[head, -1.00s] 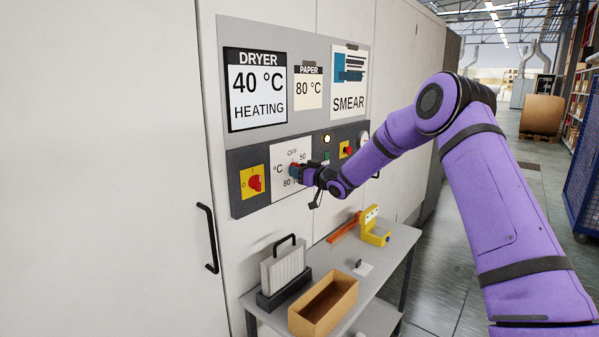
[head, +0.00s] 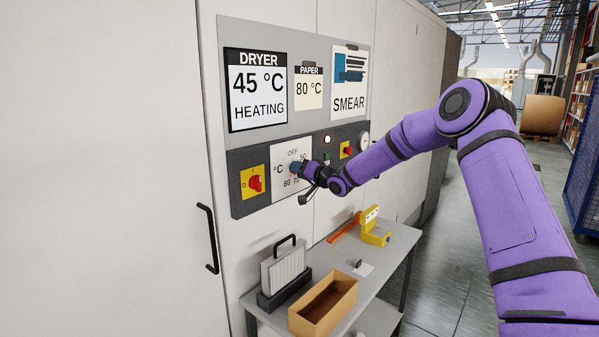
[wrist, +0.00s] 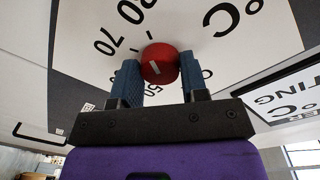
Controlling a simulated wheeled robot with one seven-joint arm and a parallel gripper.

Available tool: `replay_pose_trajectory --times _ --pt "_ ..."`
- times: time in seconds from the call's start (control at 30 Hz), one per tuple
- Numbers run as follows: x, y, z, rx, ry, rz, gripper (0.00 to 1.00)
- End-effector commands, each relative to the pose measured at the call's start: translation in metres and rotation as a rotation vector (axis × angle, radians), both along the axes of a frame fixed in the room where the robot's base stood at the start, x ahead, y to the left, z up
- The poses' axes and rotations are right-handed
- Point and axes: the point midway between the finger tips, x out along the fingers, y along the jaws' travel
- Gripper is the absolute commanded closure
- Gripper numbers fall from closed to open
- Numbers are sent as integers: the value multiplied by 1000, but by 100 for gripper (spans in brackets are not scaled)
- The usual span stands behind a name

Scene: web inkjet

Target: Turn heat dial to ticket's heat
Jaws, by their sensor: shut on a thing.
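The heat dial (head: 277,180) is a white plate marked OFF, 50, 70 and 80 °C, with other marks hidden by my gripper. Its red knob (wrist: 158,62) shows in the wrist view with a short white mark on its face. My gripper (head: 302,169) is shut on the knob, one blue finger on each side. Which number the mark points to I cannot tell. The paper ticket (head: 309,89) reads 80 °C. The dryer display (head: 257,90) reads 45 °C, HEATING.
A red switch on a yellow plate (head: 254,182) sits left of the dial; another red switch (head: 347,150) is to the right. A SMEAR sheet (head: 349,85) hangs above. Below stands a table (head: 385,262) with a cardboard box (head: 323,304), a filter-like block (head: 284,266) and a yellow tool (head: 376,231).

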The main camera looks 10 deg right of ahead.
Motion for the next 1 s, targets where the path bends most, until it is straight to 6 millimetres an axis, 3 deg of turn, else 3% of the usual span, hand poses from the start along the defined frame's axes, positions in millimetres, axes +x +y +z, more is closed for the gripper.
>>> replay_pose_trajectory --times 0.5,0.53,0.63,1.0 --pt "-1 0 -3 16 19 0 83" --pt "-1 0 -3 16 19 0 57" --pt "-1 0 -3 16 17 0 34" --pt "-4 -3 -1 16 14 0 34"
